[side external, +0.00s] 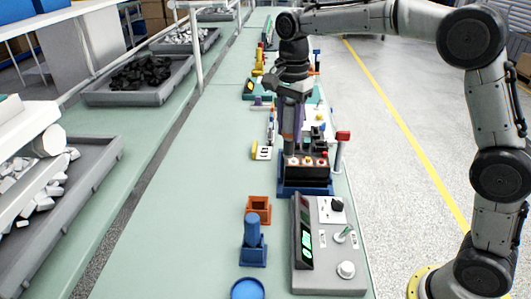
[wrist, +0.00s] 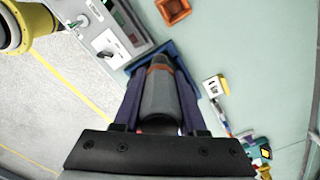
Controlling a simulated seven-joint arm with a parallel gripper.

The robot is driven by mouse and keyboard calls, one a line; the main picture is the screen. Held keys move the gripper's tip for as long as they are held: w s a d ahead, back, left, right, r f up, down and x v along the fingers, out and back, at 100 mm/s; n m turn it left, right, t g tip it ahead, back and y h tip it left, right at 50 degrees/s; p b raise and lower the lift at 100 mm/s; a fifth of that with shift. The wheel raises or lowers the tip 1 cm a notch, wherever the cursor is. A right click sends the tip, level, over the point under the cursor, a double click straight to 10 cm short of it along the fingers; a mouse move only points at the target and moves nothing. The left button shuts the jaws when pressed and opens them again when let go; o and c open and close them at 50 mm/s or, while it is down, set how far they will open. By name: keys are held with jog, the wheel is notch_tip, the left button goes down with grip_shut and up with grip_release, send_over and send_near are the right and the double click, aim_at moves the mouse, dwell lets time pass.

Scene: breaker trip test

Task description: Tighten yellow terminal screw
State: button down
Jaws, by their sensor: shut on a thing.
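My gripper (side external: 291,130) points down over the near end of a dark block in a blue tray (side external: 305,191). It is shut on a dark grey cylindrical tool (wrist: 160,95), which stands between its two purple-blue fingers in the wrist view. The tool's lower end (side external: 291,147) meets or hovers just above the block's top; I cannot tell which. The block's front (side external: 307,162) shows several small round orange-red and white terminals. I cannot make out which screw is yellow, and the tool's tip is hidden in the wrist view.
A grey control panel (side external: 306,276) with a green display stands in front of the tray. An orange square holder (side external: 258,209), a blue holder with a post (side external: 253,246) and a red-topped post (side external: 341,148) are close by.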

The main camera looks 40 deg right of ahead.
jog(key=d+r+m, duration=0.1)
jog(key=d+r, duration=0.2)
jog(key=d, duration=0.4)
jog(key=shift+s+m, duration=0.3)
jog(key=shift+f, duration=3.2)
jog(key=shift+f, duration=0.85)
dwell(0.4)
jog(key=shift+r, duration=0.1)
dwell(0.9)
jog(key=shift+r, duration=2.9)
